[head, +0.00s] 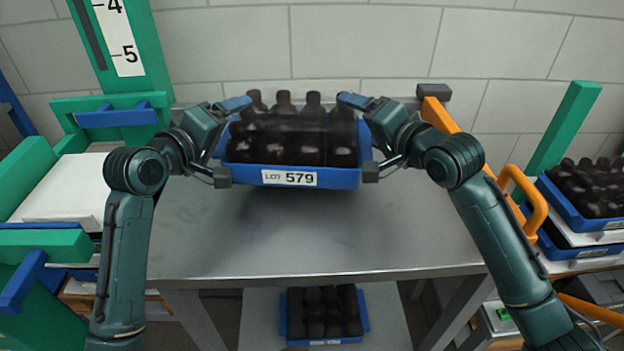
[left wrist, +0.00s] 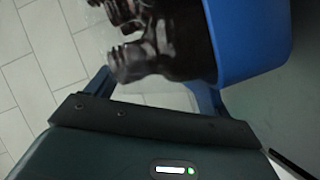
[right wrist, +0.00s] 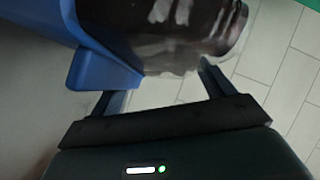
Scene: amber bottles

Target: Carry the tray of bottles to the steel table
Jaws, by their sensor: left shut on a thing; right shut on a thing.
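The blue tray (head: 240,176) with the label "579" is full of dark amber bottles (head: 290,132) with dark caps. It is over the back part of the steel table (head: 300,235). I cannot tell whether its underside touches the tabletop. My left gripper (head: 227,142) is shut on the tray's left side, and my right gripper (head: 366,138) is shut on its right side. The tray looks about level. The left wrist view shows the tray wall (left wrist: 250,45) and bottles close up; the right wrist view shows the wall (right wrist: 100,60) too. The contact points are partly hidden.
Another blue tray of bottles (head: 363,325) is on the table's lower shelf. More bottle trays (head: 565,215) stand at the right, near an orange frame (head: 520,185). A green frame and white stack (head: 70,188) are at the left. The front tabletop is clear; a tiled wall is behind.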

